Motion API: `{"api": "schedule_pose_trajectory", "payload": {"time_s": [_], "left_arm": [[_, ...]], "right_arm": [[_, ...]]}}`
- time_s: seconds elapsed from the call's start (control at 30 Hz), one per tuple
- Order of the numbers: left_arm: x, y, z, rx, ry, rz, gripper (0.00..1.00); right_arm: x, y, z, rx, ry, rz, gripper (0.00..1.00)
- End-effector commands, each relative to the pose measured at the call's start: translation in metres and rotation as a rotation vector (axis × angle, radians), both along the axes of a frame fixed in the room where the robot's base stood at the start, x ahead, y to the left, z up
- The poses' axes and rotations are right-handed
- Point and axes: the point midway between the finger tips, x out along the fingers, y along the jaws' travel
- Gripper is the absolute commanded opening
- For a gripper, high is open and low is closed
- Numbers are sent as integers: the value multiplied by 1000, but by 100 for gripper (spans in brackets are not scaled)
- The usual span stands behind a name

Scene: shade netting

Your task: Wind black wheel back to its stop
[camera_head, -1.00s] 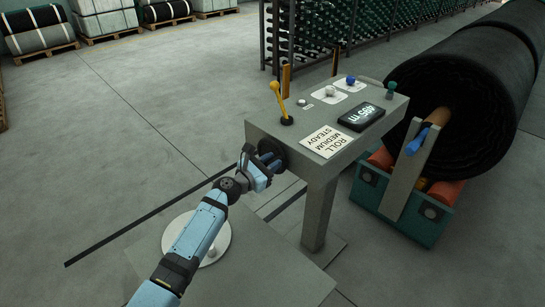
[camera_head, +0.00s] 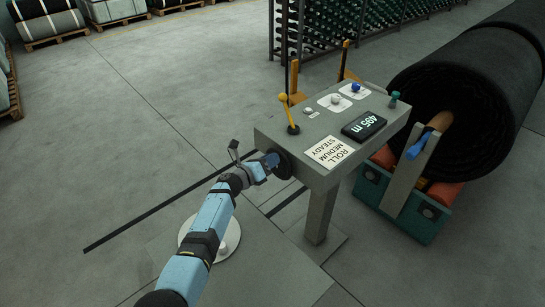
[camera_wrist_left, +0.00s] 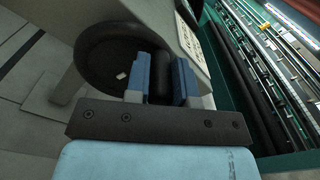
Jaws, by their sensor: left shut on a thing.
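The black wheel (camera_head: 284,163) is mounted on the left end face of the grey control console (camera_head: 320,178). In the left wrist view, the wheel (camera_wrist_left: 105,55) shows as a dark disc with a raised rim and a small pale mark. My left gripper (camera_head: 270,163) is at the wheel. In the wrist view its blue fingers (camera_wrist_left: 161,82) are shut on the wheel's black handle (camera_wrist_left: 161,75), one finger on each side. The gripper and wrist hide part of the wheel in the head view. My right gripper is not in view.
The console top carries a yellow lever (camera_head: 288,112), a display (camera_head: 364,126) reading 495 m, a label (camera_head: 329,152) reading ROLL MEDIUM STEADY, and several knobs. A large black netting roll (camera_head: 450,115) stands at right on a teal cradle (camera_head: 410,220).

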Motion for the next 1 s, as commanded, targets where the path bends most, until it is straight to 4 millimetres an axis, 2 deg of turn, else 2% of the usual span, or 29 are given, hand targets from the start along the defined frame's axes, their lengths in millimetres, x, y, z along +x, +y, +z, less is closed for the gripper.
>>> {"api": "schedule_pose_trajectory", "payload": {"time_s": [0.03,0.33,0.87,0.9,1.0], "left_arm": [[2,1,4,-20,19,1,0],[5,4,2,-94,94,0,0],[6,6,1,-109,107,0,0],[6,6,1,-108,106,0,30],[6,6,1,-108,107,1,48]], "right_arm": [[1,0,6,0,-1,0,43],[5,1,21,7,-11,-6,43],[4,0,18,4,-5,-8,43],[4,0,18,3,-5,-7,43],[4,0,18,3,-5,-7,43]]}}
